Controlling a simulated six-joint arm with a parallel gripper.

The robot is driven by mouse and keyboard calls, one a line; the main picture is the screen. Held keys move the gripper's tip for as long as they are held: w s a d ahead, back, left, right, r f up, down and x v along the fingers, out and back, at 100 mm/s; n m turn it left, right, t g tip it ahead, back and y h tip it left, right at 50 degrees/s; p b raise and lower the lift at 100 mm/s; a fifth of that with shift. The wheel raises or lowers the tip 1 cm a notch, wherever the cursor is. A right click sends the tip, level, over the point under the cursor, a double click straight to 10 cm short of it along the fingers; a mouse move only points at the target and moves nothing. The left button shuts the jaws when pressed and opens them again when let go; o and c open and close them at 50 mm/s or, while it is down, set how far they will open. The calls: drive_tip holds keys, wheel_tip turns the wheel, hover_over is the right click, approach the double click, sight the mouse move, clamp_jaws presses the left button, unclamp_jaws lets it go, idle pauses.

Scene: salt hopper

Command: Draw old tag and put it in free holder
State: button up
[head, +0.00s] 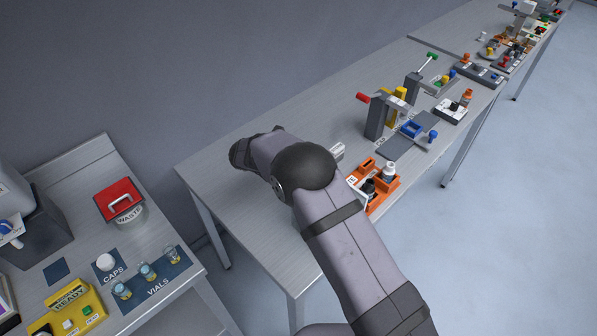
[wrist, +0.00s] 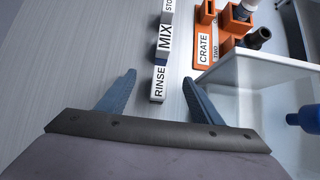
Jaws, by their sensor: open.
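In the wrist view my gripper (wrist: 158,92) is open and empty, its two blue-grey fingers pointing away over the grey bench. A line of white-faced labelled blocks runs up from between the fingertips. The nearest reads RINSE (wrist: 159,85), then MIX (wrist: 165,38), then one cut off by the top edge that begins STO (wrist: 168,5). The RINSE block's near end lies between the fingers; I cannot tell if they touch it. No piece is recognisable as an old tag or a free holder. In the head view my arm hides the gripper.
An orange crate (head: 389,194) stands beside my arm; its CRATE label (wrist: 204,49) shows in the wrist view. A red-lidded waste bin (head: 122,201) is on the left bench. The bench left of the blocks is clear.

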drive_tip(key=shift+p+v, duration=1.05)
drive_tip(key=shift+v, duration=0.85)
drive_tip(key=b+v, duration=0.2)
drive_tip(key=v, duration=0.5)
drive_tip(key=shift+b, duration=0.4)
drive_tip(key=shift+r, duration=0.1)
